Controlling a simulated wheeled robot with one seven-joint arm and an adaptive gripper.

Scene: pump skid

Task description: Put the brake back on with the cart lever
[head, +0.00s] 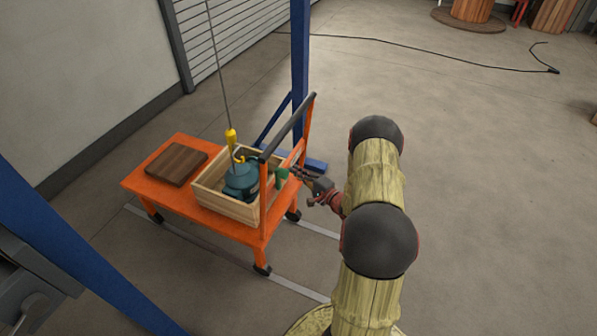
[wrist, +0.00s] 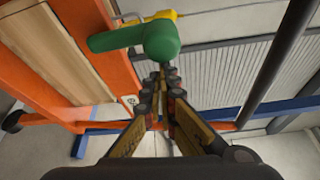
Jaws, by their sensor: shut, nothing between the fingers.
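The orange cart (head: 163,195) stands on the floor left of centre in the head view, with a push handle on its right end. A green-gripped lever (head: 281,175) shows at that end beside the orange post. In the wrist view the green lever (wrist: 135,38) lies across the top, its rounded end toward the middle. My gripper (head: 294,170) is at the cart's right end, close to the lever. In the wrist view my gripper (wrist: 167,72) is shut and empty, its tips just below the green end. I cannot tell whether they touch it.
A wooden crate (head: 229,207) on the cart holds a teal pump (head: 240,182). A yellow hoist hook (head: 231,138) hangs over it on a cable. A brown board (head: 176,162) lies on the cart.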

